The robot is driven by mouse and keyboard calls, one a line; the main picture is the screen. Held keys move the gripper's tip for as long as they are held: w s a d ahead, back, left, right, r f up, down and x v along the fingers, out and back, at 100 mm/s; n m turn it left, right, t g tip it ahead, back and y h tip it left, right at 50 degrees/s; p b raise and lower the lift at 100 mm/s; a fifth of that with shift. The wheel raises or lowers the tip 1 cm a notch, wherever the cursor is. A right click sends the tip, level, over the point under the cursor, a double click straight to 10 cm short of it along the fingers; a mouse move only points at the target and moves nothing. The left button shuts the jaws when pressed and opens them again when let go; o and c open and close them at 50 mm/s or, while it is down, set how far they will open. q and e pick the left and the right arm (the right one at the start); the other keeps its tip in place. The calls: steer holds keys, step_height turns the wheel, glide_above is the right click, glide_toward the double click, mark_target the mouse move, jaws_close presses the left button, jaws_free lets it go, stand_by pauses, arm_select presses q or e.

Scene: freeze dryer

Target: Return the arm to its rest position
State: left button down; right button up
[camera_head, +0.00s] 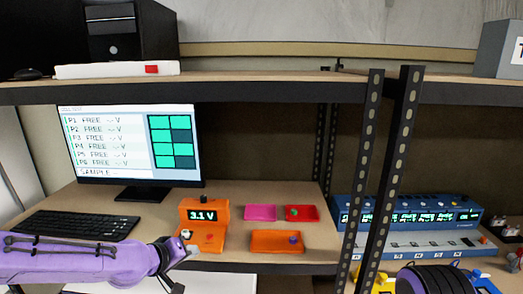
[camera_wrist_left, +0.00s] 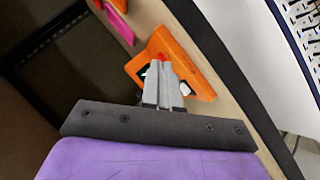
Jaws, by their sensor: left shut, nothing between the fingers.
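My left arm (camera_head: 75,259) is purple and comes in from the left along the front of the workbench. Its gripper (camera_head: 188,251) is in front of the orange meter (camera_head: 204,226), whose display reads 3.1 V. In the left wrist view the two grey fingers (camera_wrist_left: 163,82) are together with nothing between them. They overlap the orange meter (camera_wrist_left: 199,75) in that picture; I cannot tell whether they touch it. At the bottom right of the head view is a purple and black rounded part (camera_head: 432,280), probably of my right arm; its fingers are not visible.
A monitor (camera_head: 128,141) and keyboard (camera_head: 72,226) stand on the left. Pink (camera_head: 260,212), red (camera_head: 301,213) and orange (camera_head: 277,241) trays lie right of the meter. Black uprights (camera_head: 362,180) divide off a blue multi-display device (camera_head: 412,218). A shelf (camera_head: 250,85) runs above.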

arm_select(q)
steer(key=s+a+f+n+g+y+b, duration=0.15)
steer(key=s+f, duration=0.25)
steer(key=f, duration=0.4)
steer(key=s+a+f+n+y+b, duration=0.15)
steer(key=s+f, duration=0.25)
steer(key=f, duration=0.4)
steer(key=s+a+f+n+y+b, duration=0.15)
steer(key=s+f, duration=0.25)
steer(key=f, duration=0.4)
steer(key=s+a+f+g+y+b, duration=0.1)
steer(key=s+a+f, duration=0.1)
steer(key=s+f, duration=0.3)
steer(key=s+a+f+m+g+y+b, duration=0.1)
steer(key=s+f, duration=0.5)
steer(key=s, duration=0.6)
steer(key=s+a+f+m+g+y+b, duration=0.1)
steer(key=s+a+f+g+y+b, duration=0.1)
steer(key=s+f, duration=0.4)
steer(key=s+a+g+b, duration=0.1)
steer(key=s, duration=0.2)
steer(key=shift+s+a+f, duration=0.15)
steer(key=shift+s+a, duration=0.1)
steer(key=shift+a, duration=0.05)
steer(key=shift+m+g, duration=0.25)
steer(key=shift+w, duration=0.1)
